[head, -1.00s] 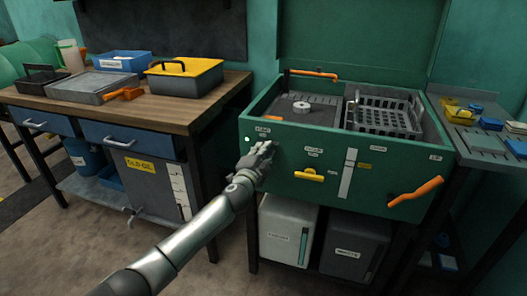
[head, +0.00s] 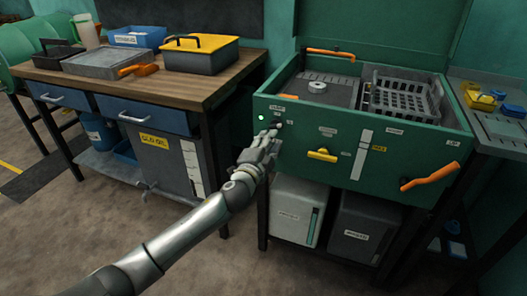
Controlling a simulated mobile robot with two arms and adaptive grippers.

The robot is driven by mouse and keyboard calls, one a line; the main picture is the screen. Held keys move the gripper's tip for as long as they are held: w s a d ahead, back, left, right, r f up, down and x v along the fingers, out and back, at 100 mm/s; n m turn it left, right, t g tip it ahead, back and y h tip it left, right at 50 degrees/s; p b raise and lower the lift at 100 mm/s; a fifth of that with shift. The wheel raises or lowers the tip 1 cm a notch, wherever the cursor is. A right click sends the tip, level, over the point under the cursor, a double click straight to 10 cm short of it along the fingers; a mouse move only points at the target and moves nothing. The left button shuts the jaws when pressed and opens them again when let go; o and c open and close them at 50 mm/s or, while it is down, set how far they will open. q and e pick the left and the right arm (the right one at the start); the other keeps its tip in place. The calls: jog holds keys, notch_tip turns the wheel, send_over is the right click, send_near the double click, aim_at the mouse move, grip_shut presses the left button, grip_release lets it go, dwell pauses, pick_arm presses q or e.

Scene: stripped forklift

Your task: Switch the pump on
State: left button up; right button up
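The green parts washer (head: 349,170) stands at the right with its lid raised. On the left end of its front panel are a small pale, bright indicator light (head: 261,118), small labels and a small dark switch or knob (head: 278,124). The label text is too small to read surely. My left gripper (head: 271,135) is in front of the panel just below this switch, with its fingers pointing up toward it. I cannot tell whether the fingertips touch the switch or how far apart they are. My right gripper is not in view.
A yellow handle (head: 322,155) and an orange lever (head: 430,177) stick out from the front panel. A grey basket (head: 400,97) sits in the washer. A wooden workbench (head: 190,92) with trays and a yellow-lidded box (head: 200,52) stands at the left. Open floor lies in front.

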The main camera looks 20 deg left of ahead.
pick_arm(q)
jog(key=s, duration=0.4)
jog(key=shift+s+a, duration=0.1)
jog(key=shift+s, duration=0.1)
